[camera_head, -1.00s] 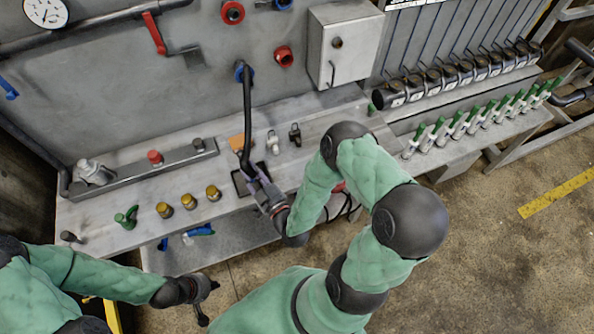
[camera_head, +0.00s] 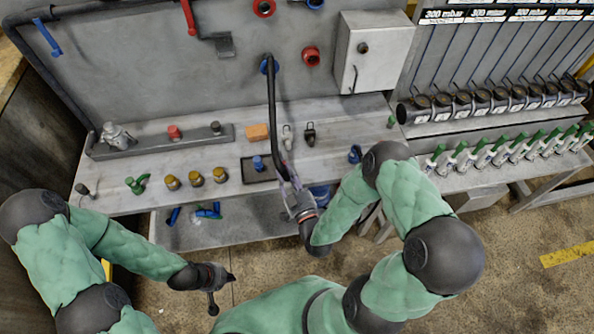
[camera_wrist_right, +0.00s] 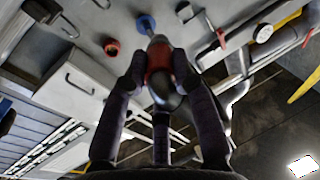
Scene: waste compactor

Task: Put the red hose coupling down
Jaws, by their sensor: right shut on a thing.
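The red hose coupling (camera_wrist_right: 158,58) shows in the right wrist view between my right fingers, at the end of a black hose (camera_head: 271,110). My right gripper (camera_head: 290,187) is shut on it. In the head view the coupling is mostly hidden by the fingers, above the bench's front edge. My left gripper (camera_head: 222,290) is open and empty in front of the bench.
Brass-coloured fittings (camera_head: 196,179) and a green fitting (camera_head: 137,184) stand left of the tray. The bench (camera_head: 330,160) is bare between.

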